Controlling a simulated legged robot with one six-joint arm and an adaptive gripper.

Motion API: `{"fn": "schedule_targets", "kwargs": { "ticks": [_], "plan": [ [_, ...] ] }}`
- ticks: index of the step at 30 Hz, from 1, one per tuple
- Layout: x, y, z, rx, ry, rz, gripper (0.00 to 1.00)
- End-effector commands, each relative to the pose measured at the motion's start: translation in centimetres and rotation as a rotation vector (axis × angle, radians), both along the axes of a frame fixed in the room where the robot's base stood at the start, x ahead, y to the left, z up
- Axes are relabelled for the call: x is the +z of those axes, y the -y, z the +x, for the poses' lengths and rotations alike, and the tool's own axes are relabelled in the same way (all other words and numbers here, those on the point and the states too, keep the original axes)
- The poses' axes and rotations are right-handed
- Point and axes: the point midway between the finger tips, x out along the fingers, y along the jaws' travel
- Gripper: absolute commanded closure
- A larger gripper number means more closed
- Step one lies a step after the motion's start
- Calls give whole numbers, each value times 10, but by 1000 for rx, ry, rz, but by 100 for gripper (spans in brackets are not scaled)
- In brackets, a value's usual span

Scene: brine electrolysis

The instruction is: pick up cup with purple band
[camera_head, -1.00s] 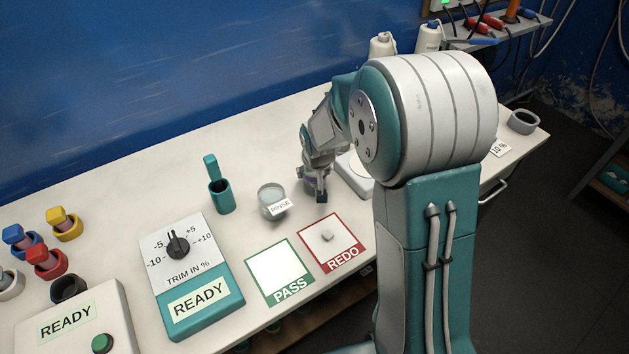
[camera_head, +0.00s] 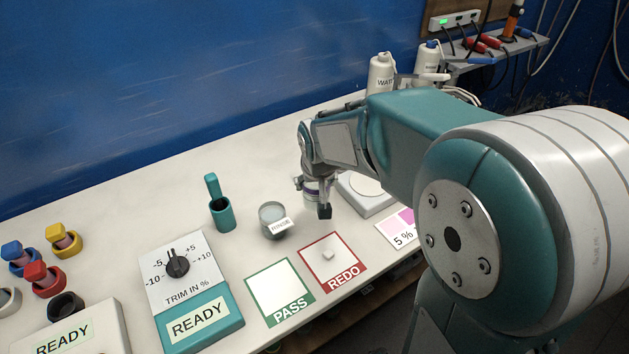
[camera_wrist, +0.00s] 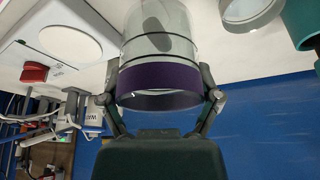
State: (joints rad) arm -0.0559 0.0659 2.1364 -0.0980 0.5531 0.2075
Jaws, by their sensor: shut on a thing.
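The cup with the purple band (camera_wrist: 158,75) is a clear glass cup between the two fingers of my gripper (camera_wrist: 163,98) in the wrist view. The fingers touch it on both sides at the purple band, near its rim. In the head view the cup (camera_head: 312,188) is small and partly hidden by my gripper (camera_head: 313,200), beside the white round-topped device. I cannot tell for sure whether its base touches the table.
The rinse cup (camera_head: 272,220) stands left of my gripper, with a teal holder (camera_head: 221,210) further left. The white device (camera_head: 367,193) is close on the right. PASS (camera_head: 281,290) and REDO (camera_head: 333,262) cards lie in front. White bottles (camera_head: 381,75) stand behind.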

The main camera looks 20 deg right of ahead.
Motion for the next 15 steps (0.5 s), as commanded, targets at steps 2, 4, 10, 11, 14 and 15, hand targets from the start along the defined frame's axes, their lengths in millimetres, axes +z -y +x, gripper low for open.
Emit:
{"fn": "schedule_targets", "kwargs": {
  "ticks": [2,4,10,11,14,15],
  "plan": [
    [7,-4,-13,1,5,0,77],
    [12,-6,-24,2,4,1,77],
    [24,-12,-50,1,4,0,77],
    [25,-13,-53,2,4,0,77],
    [29,-15,-62,1,4,0,77],
    [31,-16,-64,1,4,0,77]
  ]
}}
